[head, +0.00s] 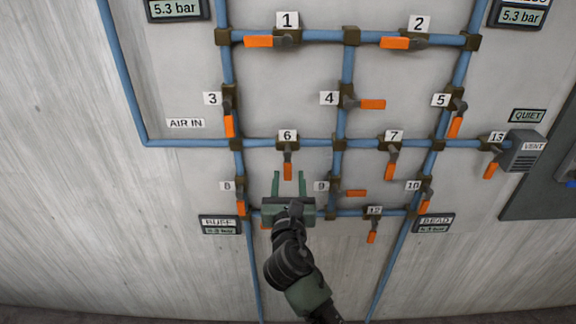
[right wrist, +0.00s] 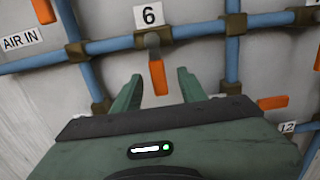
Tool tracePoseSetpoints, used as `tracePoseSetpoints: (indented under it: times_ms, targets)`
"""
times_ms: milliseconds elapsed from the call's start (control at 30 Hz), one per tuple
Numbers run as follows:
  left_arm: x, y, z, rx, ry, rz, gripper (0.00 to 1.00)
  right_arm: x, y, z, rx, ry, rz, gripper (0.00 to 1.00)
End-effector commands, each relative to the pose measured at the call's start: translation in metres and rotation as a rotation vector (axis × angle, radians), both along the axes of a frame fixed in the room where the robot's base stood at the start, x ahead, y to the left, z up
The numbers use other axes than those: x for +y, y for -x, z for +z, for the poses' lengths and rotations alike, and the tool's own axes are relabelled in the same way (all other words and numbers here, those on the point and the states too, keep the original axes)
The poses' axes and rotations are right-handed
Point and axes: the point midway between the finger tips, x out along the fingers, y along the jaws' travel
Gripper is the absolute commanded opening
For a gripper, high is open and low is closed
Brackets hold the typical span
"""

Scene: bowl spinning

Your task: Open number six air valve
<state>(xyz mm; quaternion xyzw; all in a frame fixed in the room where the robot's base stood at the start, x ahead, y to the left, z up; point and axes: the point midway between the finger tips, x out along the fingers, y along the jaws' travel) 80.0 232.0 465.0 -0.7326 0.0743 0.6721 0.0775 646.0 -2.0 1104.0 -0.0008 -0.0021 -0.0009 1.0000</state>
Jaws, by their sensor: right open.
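Valve six has an orange handle (head: 287,170) that hangs straight down, across the horizontal blue pipe, below the white label 6 (head: 287,135). My right gripper (head: 289,182) is open just below it, with its two green fingers pointing up. In the right wrist view the orange handle (right wrist: 158,77) shows between and slightly beyond the fingertips (right wrist: 158,82). The fingers look apart from the handle on both sides; I cannot tell the depth between them. My left gripper is not in view.
Blue pipes with several other orange-handled valves cover the wall panel. Valve 8 (head: 241,208) is left of my gripper and valve 9 (head: 355,193) is right. The AIR IN label (head: 186,123) is at the left, a grey vent (head: 526,150) at the right.

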Motion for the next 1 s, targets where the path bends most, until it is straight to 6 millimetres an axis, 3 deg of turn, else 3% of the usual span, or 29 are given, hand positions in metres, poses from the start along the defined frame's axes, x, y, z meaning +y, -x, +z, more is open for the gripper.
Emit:
tracePoseSetpoints:
  times_ms: [233,600,633,767,1000]
  targets:
    - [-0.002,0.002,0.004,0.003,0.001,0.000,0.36,0.001,-0.035,0.001,0.000,-0.001,0.000,0.42]
    - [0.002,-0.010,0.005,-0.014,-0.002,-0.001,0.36,0.001,-0.042,0.000,0.001,-0.004,0.002,0.42]
    - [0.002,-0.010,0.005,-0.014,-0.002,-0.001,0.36,0.000,-0.042,0.000,0.001,-0.004,0.002,0.39]
    - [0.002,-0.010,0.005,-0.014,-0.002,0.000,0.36,0.001,-0.042,-0.001,0.001,-0.004,0.002,0.03]
    - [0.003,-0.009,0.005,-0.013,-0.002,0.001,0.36,0.001,-0.042,-0.001,0.002,-0.004,0.002,0.00]
